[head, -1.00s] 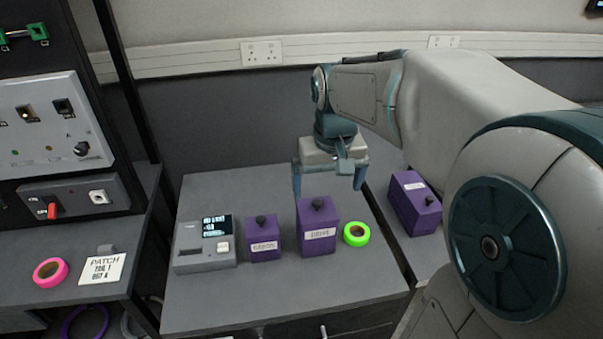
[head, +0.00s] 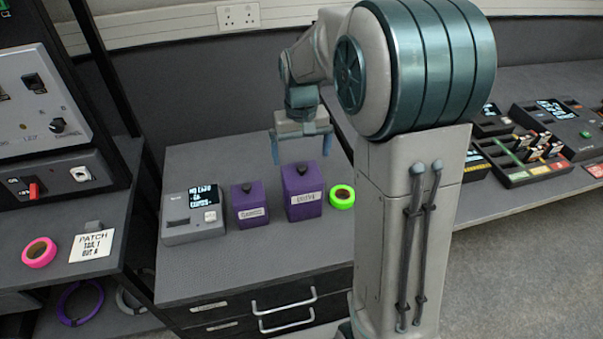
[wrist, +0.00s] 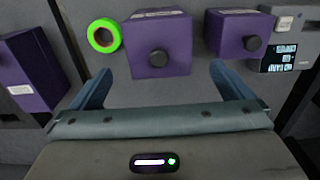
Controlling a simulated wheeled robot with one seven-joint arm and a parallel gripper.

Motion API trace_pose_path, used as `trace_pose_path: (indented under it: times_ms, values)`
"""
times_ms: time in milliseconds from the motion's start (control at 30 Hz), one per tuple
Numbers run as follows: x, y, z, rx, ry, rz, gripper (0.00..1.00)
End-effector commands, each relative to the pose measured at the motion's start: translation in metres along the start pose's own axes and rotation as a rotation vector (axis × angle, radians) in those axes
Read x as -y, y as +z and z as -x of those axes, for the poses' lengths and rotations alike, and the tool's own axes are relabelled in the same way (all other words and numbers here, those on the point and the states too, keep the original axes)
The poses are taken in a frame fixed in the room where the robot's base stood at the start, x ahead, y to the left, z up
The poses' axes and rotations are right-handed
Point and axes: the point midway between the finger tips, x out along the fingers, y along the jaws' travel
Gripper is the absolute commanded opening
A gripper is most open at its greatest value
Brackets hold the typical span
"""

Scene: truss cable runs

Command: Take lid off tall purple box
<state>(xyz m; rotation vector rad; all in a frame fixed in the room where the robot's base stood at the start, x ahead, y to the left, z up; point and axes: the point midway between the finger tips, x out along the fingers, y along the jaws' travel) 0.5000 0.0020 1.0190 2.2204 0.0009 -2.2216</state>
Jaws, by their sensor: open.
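The tall purple box (head: 304,206) stands upright on the grey bench top, with a white label on its front. Its lid (head: 301,176) is on, with a dark knob (head: 302,169) on top. In the wrist view the tall box (wrist: 157,30) is ahead between my fingers, its knob (wrist: 158,58) facing the camera. My gripper (head: 301,156) is open and empty, its fingers pointing down above and slightly behind the box. In the wrist view my gripper (wrist: 160,72) has one finger on each side, apart from the box.
A shorter purple box (head: 250,208) and a grey display device (head: 192,216) stand left of the tall box. A green tape roll (head: 342,196) sits close on its right. Another purple box (wrist: 30,75) shows left in the wrist view. The bench front is clear.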

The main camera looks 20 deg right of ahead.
Motion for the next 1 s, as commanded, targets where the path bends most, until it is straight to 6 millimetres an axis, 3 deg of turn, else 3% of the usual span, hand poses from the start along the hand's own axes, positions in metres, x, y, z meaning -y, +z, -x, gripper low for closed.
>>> trace_pose_path:
  times_ms: [400,667,800,1000]
  values:
    - [-0.002,0.001,-0.050,0.001,0.000,-0.001,1.00]
    - [-0.002,0.000,-0.053,0.000,0.000,-0.001,1.00]
    - [-0.002,0.000,-0.053,0.000,0.000,-0.001,0.64]
    - [-0.002,0.000,-0.053,-0.001,0.000,-0.001,0.63]
